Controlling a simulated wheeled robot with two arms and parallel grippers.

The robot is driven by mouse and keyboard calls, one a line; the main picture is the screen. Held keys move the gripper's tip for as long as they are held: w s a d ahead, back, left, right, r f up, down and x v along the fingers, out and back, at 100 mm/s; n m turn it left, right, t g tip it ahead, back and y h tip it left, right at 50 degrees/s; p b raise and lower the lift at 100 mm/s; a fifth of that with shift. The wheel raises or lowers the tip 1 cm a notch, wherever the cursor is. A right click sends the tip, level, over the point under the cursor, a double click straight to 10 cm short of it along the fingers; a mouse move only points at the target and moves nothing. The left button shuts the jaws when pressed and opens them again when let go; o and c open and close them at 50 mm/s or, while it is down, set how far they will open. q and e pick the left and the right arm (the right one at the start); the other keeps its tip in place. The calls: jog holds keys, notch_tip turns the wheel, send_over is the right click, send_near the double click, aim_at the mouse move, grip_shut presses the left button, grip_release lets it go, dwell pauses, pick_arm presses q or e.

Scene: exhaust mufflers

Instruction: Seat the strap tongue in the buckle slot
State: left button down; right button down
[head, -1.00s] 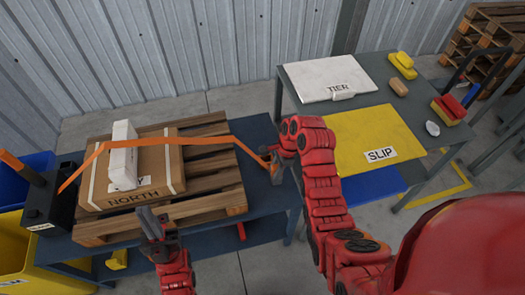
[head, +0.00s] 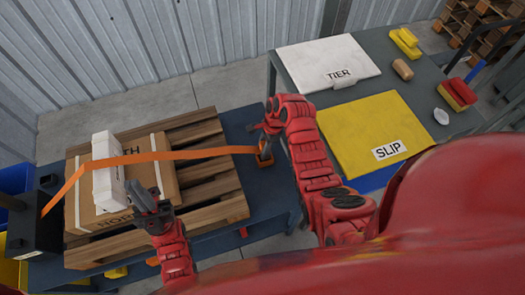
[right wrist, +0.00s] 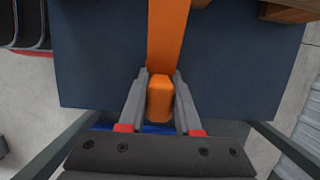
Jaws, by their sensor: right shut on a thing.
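The orange strap (head: 190,155) runs from a black box-shaped unit (head: 36,228) at the far left, over a white block on the carton, to my right gripper (head: 266,146). My right gripper (right wrist: 160,100) is shut on the orange strap tongue (right wrist: 160,97), which sits between its grey fingers in the right wrist view. The tongue is at the right side of the pallet, over the blue bench. My left gripper (head: 147,199) looks open and empty, near the carton's right front edge. I cannot make out a buckle slot in either view.
The carton (head: 160,178) with the white block (head: 107,172) lies on a wooden pallet (head: 215,205) on the blue bench (head: 275,205). A grey table at the right holds a white TIER panel (head: 325,60), a yellow SLIP sheet (head: 365,125) and several small items.

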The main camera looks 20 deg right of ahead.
jog(key=shift+f+p, duration=0.3)
jog(key=shift+f, duration=1.2)
jog(key=shift+w+f, duration=0.1)
jog(key=shift+f, duration=0.2)
jog(key=shift+f, duration=0.15)
jog(key=c, duration=0.6)
grip_release()
